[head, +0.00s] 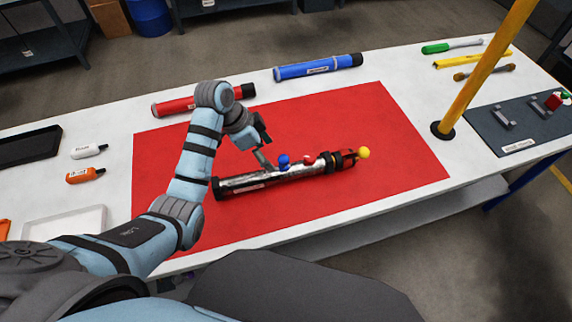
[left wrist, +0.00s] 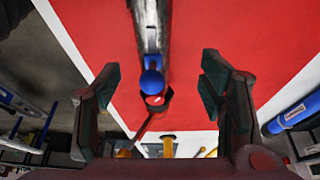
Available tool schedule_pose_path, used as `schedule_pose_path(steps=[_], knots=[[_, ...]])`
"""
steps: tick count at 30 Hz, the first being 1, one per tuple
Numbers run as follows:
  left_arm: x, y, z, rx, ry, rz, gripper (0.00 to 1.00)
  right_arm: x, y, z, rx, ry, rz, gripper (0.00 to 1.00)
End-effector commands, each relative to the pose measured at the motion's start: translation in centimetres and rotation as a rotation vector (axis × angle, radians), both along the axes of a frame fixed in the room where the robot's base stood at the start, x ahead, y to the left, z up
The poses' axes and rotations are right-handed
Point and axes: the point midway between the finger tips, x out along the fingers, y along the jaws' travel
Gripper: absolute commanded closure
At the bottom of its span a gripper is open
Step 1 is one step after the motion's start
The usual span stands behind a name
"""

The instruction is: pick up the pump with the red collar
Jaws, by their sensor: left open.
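The pump (head: 285,173) lies on the red mat (head: 350,115), a silver tube with a black left end. A blue knob, a red knob, a red and black collar (head: 345,159) and a yellow ball follow toward its right end. My left gripper (head: 263,150) is open just above the middle of the pump, near the blue knob. In the left wrist view the pump (left wrist: 152,28) runs between the two spread fingers of the gripper (left wrist: 158,82), with its blue and red knobs showing. Its far end is small and partly hidden there. My right gripper is not in view.
A red tube (head: 175,106) and a blue tube (head: 318,67) lie behind the pump. A yellow post (head: 480,75) stands at the right, beside a dark tool board (head: 495,143). Small bottles (head: 85,174) and trays are at the left. Most of the mat is clear.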

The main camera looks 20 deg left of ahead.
Motion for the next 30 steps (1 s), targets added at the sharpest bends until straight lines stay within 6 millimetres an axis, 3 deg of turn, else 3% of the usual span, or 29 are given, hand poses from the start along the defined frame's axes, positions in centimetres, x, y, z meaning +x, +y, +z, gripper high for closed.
schedule_pose_path(steps=[3, 8, 15, 22, 30], knots=[[0.5, -0.6, -3.2, 0.000, 0.005, 0.008, 0.36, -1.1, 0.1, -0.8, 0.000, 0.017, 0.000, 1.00], [1.2, -1.2, -5.3, 0.001, 0.008, 0.009, 0.36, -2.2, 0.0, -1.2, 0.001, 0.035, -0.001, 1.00], [1.9, -2.6, -9.6, 0.001, 0.009, 0.007, 0.36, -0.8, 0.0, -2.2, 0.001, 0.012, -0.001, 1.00], [2.0, -2.7, -9.9, 0.003, 0.007, 0.007, 0.36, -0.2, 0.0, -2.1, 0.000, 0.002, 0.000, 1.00], [2.0, -2.7, -9.9, 0.002, 0.007, 0.007, 0.78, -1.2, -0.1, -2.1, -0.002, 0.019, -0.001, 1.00]])
